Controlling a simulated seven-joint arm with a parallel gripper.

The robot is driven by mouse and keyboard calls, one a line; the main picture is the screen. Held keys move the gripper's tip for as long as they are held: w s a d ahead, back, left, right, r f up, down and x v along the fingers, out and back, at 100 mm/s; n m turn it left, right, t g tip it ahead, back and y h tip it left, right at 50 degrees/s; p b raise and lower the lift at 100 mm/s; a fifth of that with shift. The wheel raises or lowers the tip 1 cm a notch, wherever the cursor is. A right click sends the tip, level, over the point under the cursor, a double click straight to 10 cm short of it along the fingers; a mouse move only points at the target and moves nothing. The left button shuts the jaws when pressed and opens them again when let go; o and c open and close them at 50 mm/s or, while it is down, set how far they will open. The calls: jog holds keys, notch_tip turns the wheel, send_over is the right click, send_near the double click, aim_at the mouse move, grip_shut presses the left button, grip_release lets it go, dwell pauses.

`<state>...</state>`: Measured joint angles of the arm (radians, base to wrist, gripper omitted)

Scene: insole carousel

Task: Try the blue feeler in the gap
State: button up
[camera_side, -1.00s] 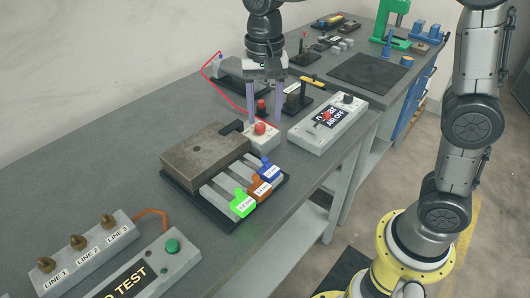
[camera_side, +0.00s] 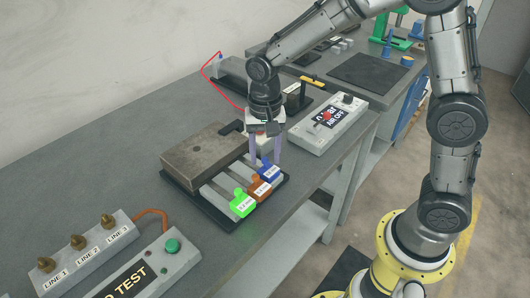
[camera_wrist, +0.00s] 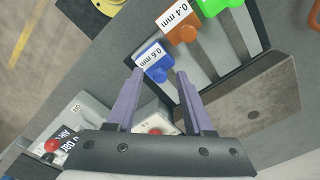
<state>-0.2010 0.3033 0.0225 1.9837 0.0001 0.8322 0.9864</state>
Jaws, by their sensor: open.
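The blue feeler (camera_side: 270,172) lies in a black tray (camera_side: 222,222) beside the orange-brown feeler (camera_side: 259,188) and the bright green feeler (camera_side: 242,203). In the wrist view, the blue feeler (camera_wrist: 154,62) carries a white 0.6 mm label. My gripper (camera_side: 266,162) is open over the blue feeler's handle. In the wrist view, my gripper (camera_wrist: 160,74) has its two purple fingers on either side of the feeler's near end, with nothing clamped. I cannot tell how far the fingertips are above the tray. I cannot make out the gap to be tried.
A heavy grey-brown block (camera_side: 200,152) sits at the tray's back. A box with a red lever (camera_side: 327,120) stands to the right, and a test panel (camera_side: 150,268) at front left. A box with a red button (camera_wrist: 154,131) is close to my gripper.

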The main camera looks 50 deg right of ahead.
jog(key=shift+c, duration=0.2)
grip_shut()
jog(key=shift+s, duration=1.3)
jog(key=shift+o, duration=0.2)
grip_release()
jog(key=shift+w+r, duration=0.1)
jog(key=shift+r, duration=0.05)
jog(key=shift+r, duration=0.4)
notch_tip(320, 180, up, 13)
jog(key=shift+d, duration=0.1)
